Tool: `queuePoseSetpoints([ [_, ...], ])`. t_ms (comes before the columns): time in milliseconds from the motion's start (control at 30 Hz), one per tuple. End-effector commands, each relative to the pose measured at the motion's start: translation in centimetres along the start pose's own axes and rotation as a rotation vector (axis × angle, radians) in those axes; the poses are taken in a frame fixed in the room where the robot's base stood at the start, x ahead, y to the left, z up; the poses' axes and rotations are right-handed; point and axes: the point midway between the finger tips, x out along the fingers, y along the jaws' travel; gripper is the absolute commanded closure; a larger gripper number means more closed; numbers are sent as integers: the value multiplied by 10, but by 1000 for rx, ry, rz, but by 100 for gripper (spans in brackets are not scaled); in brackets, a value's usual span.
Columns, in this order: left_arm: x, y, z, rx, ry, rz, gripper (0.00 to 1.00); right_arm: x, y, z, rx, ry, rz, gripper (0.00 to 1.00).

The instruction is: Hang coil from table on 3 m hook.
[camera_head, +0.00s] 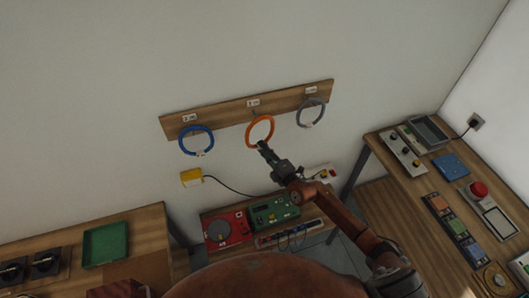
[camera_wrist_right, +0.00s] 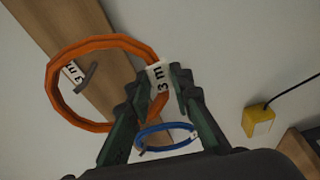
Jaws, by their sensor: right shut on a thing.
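The orange coil (camera_head: 260,131) is up at the wooden hook rail (camera_head: 225,113), below the middle label. My right gripper (camera_head: 263,146) is shut on its lower edge at the white tag. In the right wrist view the coil (camera_wrist_right: 52,95) has its "3 m" tag (camera_wrist_right: 160,76) between my fingertips (camera_wrist_right: 163,90). The dark hook (camera_wrist_right: 87,76) beside the rail's "3 m" label (camera_wrist_right: 73,72) shows through the ring's opening. I cannot tell whether the coil touches the hook. My left gripper is not in view.
A yellow box (camera_head: 191,178) with a cable is on the wall. Equipment stands below; a right table (camera_head: 385,165) holds several devices.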

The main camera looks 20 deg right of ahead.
Motion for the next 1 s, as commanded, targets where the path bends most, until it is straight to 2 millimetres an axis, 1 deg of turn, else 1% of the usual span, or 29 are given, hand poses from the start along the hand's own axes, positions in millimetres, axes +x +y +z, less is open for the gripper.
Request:
queuePoseSetpoints([
  [733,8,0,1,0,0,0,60,42,0,11,-1,-1,3,100],
  [1000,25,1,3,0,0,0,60,48,-9,14,0,-1,2,100],
])
